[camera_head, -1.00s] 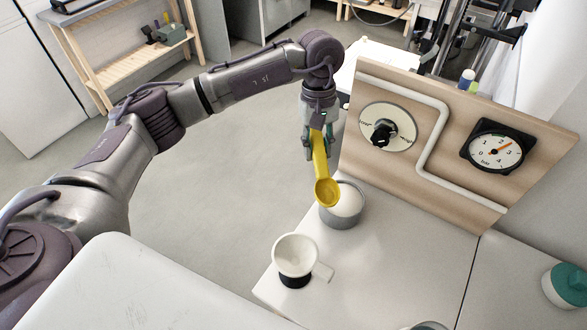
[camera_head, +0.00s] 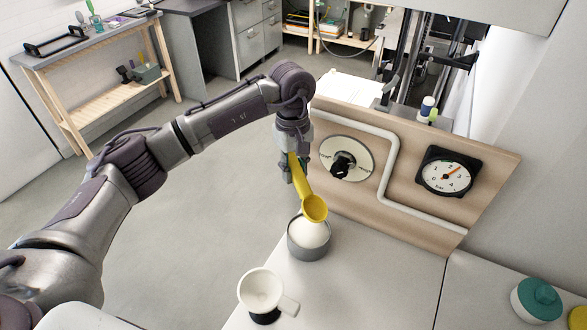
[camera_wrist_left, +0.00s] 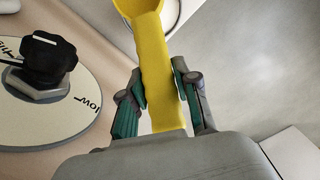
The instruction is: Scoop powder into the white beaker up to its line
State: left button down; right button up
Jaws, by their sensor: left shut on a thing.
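My left gripper (camera_head: 294,168) is shut on the handle of a yellow scoop (camera_head: 308,195). The scoop also shows in the left wrist view (camera_wrist_left: 157,75), between the green-padded fingers (camera_wrist_left: 158,90). Its bowl is over the grey pot (camera_head: 308,252), which holds white powder (camera_head: 309,232). I cannot tell whether the bowl touches the powder, and no powder shows in the bowl. The white beaker (camera_head: 262,289), with a handle at its right and a black base, stands nearer me, left of the pot. Its inside looks empty; its line cannot be made out. My right gripper is out of view.
A wooden panel with a black knob (camera_head: 343,164), a bent white pipe (camera_head: 385,186) and a gauge (camera_head: 446,175) stands behind the pot. A teal-lidded jar (camera_head: 537,300) is at the right. The white worktop (camera_head: 370,275) is clear between pot and jar.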

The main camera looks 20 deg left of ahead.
aim_at(297, 188)
pick_arm(q)
notch_tip(297, 188, down, 2)
jog(key=shift+s+b, duration=0.1)
jog(key=shift+b, duration=0.65)
jog(key=f+b, duration=0.1)
jog(key=f+y+b, duration=0.1)
jog(key=f+t+b, duration=0.1)
jog(key=shift+s+d, duration=0.2)
jog(key=shift+d, duration=0.1)
jog(key=shift+f+y+b, duration=0.3)
jog(key=shift+b, duration=0.1)
notch_tip(297, 188, down, 5)
jog(key=b, duration=0.4)
jog(key=shift+s+f+b, duration=0.1)
jog(key=shift+f+b, duration=0.05)
jog(key=shift+b, duration=0.45)
